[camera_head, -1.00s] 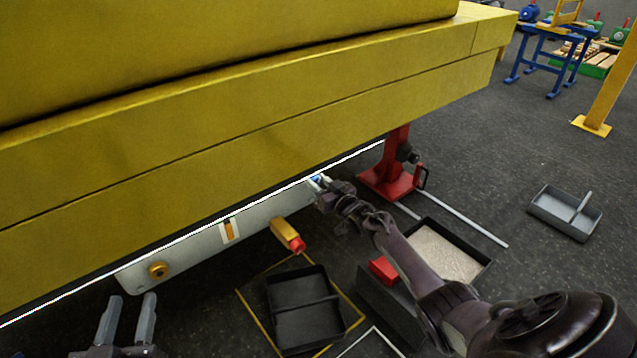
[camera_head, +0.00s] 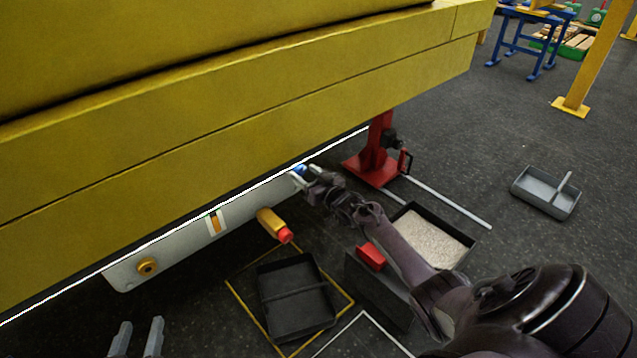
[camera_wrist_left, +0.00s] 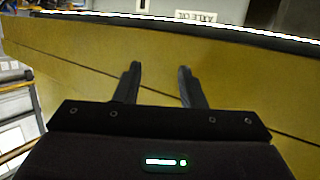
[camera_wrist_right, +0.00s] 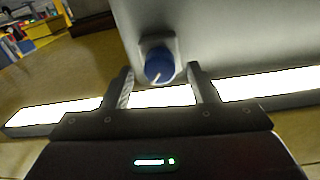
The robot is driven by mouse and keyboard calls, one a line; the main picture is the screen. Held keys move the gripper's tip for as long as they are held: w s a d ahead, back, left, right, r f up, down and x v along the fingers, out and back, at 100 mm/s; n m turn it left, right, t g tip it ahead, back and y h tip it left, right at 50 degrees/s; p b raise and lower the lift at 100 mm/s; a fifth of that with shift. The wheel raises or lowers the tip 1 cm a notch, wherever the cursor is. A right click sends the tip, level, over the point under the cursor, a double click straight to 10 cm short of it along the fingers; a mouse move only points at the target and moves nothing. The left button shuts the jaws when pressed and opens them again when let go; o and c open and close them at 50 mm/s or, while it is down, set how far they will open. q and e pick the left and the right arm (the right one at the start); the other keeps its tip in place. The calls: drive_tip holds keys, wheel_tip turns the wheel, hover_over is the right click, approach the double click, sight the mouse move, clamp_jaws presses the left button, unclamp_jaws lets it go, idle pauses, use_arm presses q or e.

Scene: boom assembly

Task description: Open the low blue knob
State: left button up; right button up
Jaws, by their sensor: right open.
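The blue knob (camera_wrist_right: 159,66) sits on a pale plate in the right wrist view, with a white mark on its face. In the head view the knob (camera_head: 299,169) shows small under the yellow boom (camera_head: 240,120), at the far end of the grey-white panel (camera_head: 185,240). My right gripper (camera_head: 303,178) is at the knob; in its wrist view the open fingers (camera_wrist_right: 160,88) stand to either side, just short of or around the knob; contact cannot be told. My left gripper (camera_head: 138,336) is open and empty at the lower left, and its fingers (camera_wrist_left: 158,85) show apart.
A yellow bottle with a red cap (camera_head: 273,225) and a brass fitting (camera_head: 147,266) are by the panel. A red stand (camera_head: 372,165) is beyond my right gripper. A black tray (camera_head: 297,297), a tray of granules (camera_head: 433,236) and a grey tray (camera_head: 545,193) lie on the floor.

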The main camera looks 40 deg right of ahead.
sight(302, 171)
drive_tip(key=s+p, duration=0.1)
drive_tip(key=s, duration=0.2)
use_arm(q)
drive_tip(key=s+a+f+g+y+p, duration=0.1)
drive_tip(key=s+a+f+g+y, duration=0.1)
drive_tip(key=s+f+g, duration=0.6)
wheel_tip(302, 171, down, 6)
drive_tip(key=s+y, duration=0.1)
drive_tip(key=s, duration=0.1)
drive_tip(key=shift+s+a+r, duration=0.2)
drive_tip(key=shift+s+a, duration=0.15)
drive_tip(key=shift+a, duration=0.05)
use_arm(e)
drive_tip(key=s, duration=0.3)
drive_tip(key=shift+s+d, duration=0.1)
drive_tip(key=shift+d, duration=0.05)
